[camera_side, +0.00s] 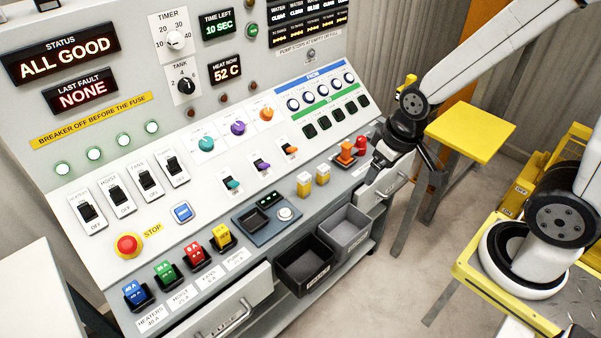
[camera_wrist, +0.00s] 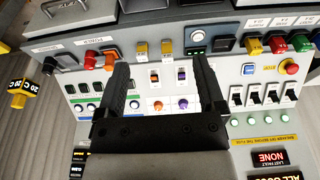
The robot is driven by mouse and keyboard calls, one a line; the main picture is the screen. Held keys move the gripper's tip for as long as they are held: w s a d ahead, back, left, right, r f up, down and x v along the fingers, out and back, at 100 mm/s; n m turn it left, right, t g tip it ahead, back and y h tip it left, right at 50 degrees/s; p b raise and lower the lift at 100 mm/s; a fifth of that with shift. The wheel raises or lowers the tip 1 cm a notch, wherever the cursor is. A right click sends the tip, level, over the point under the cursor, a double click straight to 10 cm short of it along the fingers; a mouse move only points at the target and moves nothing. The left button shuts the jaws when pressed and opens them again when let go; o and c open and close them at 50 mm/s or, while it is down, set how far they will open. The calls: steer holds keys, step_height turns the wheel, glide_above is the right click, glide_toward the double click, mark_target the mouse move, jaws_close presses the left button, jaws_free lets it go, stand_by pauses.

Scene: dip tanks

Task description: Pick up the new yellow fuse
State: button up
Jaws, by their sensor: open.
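Two yellow-and-white fuses stand apart on the ledge, a left one (camera_side: 304,184) and a right one (camera_side: 322,175). They also show side by side in the wrist view, one at left (camera_wrist: 140,50) and one at right (camera_wrist: 168,48). A separate yellow fuse (camera_side: 222,237) sits at the right end of the row of colored fuses; it shows in the wrist view too (camera_wrist: 254,44). I cannot tell from labels which is the new one. My gripper (camera_wrist: 163,67) is open and empty, with its black fingers pointing towards the panel and ledge. It touches no fuse.
Blue (camera_side: 136,292), green (camera_side: 166,272) and red (camera_side: 194,253) fuses stand in the row on the ledge. Black (camera_side: 304,268) and grey (camera_side: 343,231) bins hang below. The status display (camera_side: 62,56) reads ALL GOOD.

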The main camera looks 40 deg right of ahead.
steer(key=t, duration=0.5)
glide_toward(327, 170)
steer(key=s+a+r, duration=0.3)
steer(key=a+r, duration=0.1)
steer(key=w+d+f+t, duration=0.1)
steer(key=f, duration=0.1)
steer(key=w+d+f+t, duration=0.1)
steer(key=f+t, duration=0.1)
steer(key=f, duration=0.1)
steer(key=w+d+f+t, duration=0.1)
steer(key=f, duration=0.1)
steer(key=shift+w+d+f, duration=0.25)
steer(key=shift+w+f, duration=0.1)
steer(key=shift+s+d+f+t, duration=0.1)
steer(key=shift+d+f+t, duration=0.05)
steer(key=shift+f+t, duration=0.3)
steer(key=shift+s+d+f+t, duration=0.1)
steer(key=shift+d+f+t, duration=0.05)
steer(key=shift+f+t, duration=0.35)
steer(key=shift+w, duration=0.1)
steer(key=shift+x, duration=1.15)
steer(key=shift+w, duration=0.1)
steer(key=shift+x, duration=2.5)
steer(key=shift+a, duration=0.1)
